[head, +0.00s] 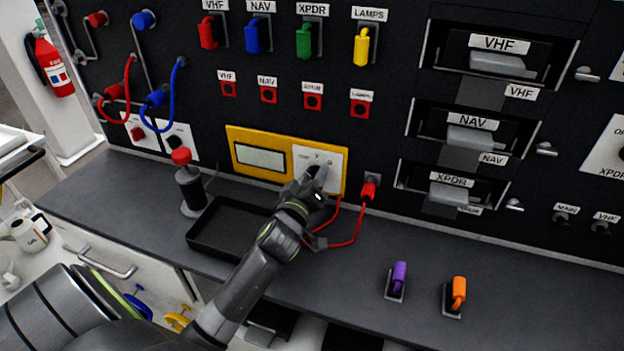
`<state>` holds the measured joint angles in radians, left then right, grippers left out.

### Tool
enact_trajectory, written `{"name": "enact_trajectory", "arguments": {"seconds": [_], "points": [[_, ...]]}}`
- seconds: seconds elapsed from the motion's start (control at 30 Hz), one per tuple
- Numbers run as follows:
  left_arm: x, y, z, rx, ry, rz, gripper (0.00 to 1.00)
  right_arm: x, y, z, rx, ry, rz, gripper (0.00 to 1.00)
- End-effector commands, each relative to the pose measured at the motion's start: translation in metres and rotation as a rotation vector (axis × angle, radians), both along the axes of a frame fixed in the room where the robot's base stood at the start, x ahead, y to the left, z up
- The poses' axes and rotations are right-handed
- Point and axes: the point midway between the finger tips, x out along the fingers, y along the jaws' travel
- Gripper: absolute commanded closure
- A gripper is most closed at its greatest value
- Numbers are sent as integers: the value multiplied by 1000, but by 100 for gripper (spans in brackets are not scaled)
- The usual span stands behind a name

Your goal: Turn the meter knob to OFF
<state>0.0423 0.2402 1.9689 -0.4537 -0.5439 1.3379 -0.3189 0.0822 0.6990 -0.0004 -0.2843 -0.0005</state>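The yellow meter (230,148) is mounted low on the black panel, with a grey display (261,157) on its left and a white dial plate (335,158) on its right. A "V" mark shows at the top of the plate. My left gripper (314,178) is at the dial plate, right in front of the meter knob's place. The gripper covers most of the knob, so its pointing direction cannot be read. Whether the fingers are closed on it cannot be told. My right gripper is not in view.
A black tray (225,238) and a red-topped joystick (181,157) stand left of my arm on the grey counter (520,275). A red lead (358,222) hangs beside the gripper from a red plug (369,190). Purple (399,276) and orange (459,290) switches stand on the right.

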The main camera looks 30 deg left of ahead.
Motion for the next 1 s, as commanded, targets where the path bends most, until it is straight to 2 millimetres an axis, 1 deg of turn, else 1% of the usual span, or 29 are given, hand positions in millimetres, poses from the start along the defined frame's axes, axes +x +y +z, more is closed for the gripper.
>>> {"name": "enact_trajectory", "arguments": {"seconds": [0.17, 0.23, 0.53, 1.0], "points": [[0, 0, 0, 2, 0, 0, 60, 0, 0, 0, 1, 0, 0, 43], [0, 0, 0, 2, 0, 0, 53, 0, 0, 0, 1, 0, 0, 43], [-1, 0, 0, 2, 0, 0, 53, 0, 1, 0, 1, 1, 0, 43], [-36, -9, 0, 3, 1, 0, 53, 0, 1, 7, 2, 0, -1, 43]]}}
